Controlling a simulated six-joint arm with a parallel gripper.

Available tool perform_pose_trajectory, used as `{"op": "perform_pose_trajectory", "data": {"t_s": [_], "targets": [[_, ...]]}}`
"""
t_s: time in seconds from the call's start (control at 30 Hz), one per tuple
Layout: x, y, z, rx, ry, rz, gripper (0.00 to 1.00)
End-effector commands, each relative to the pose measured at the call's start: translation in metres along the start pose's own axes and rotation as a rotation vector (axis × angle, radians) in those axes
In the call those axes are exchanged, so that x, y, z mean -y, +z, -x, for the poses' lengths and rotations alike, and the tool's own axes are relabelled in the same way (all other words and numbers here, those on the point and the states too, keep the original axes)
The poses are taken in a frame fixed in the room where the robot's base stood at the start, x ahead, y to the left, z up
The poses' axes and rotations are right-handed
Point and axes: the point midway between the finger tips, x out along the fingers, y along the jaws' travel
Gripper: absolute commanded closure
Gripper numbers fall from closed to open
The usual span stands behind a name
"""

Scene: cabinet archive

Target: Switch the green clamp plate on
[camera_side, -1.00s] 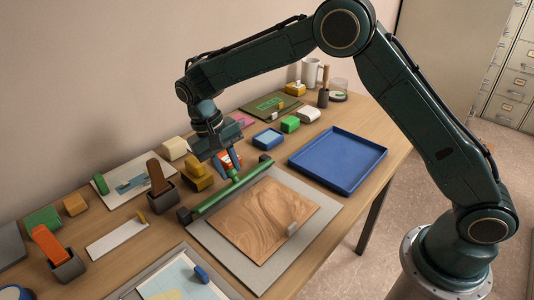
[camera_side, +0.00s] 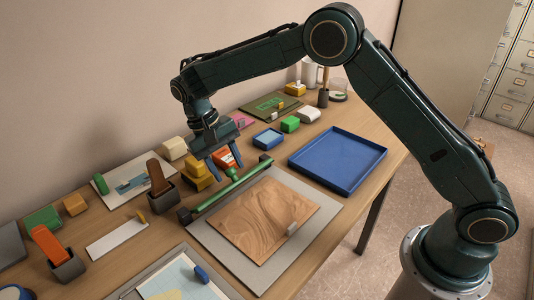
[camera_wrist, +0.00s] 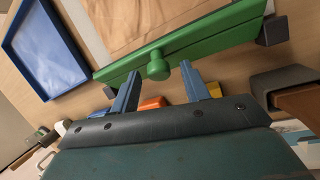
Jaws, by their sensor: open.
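The green clamp plate (camera_side: 222,193) is a long bar between dark end blocks, along the back edge of a grey board (camera_side: 207,238) that bears a wood-grain sheet (camera_side: 262,220). The bar also shows in the wrist view (camera_wrist: 215,40), with a round green knob (camera_wrist: 158,68) on its near side. My gripper (camera_side: 227,172) is open and empty, just behind and above the bar at its knob. In the wrist view, my two blue fingertips (camera_wrist: 160,70) lie on either side of the knob, apart from it. Whether they are level with it I cannot tell.
A blue tray (camera_side: 337,187) is to the right. Yellow blocks (camera_side: 197,181) and an orange-red item (camera_side: 226,158) stand close behind my gripper. A dark holder with a brown handle (camera_side: 160,178) is to the left. The wood-grain sheet's top is mostly clear.

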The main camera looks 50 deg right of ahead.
Motion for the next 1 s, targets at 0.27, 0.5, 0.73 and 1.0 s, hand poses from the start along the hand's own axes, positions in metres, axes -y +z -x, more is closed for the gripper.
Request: {"op": "perform_pose_trajectory", "data": {"t_s": [0.27,0.5,0.73,1.0], "targets": [[-0.001,0.002,-0.001,-0.022,-0.004,-0.003,0.54],[-0.002,0.006,-0.002,-0.082,-0.019,-0.014,0.54],[-0.002,0.011,-0.005,-0.16,-0.042,-0.027,0.54],[-0.003,0.017,-0.007,-0.24,-0.067,-0.041,0.54]]}}
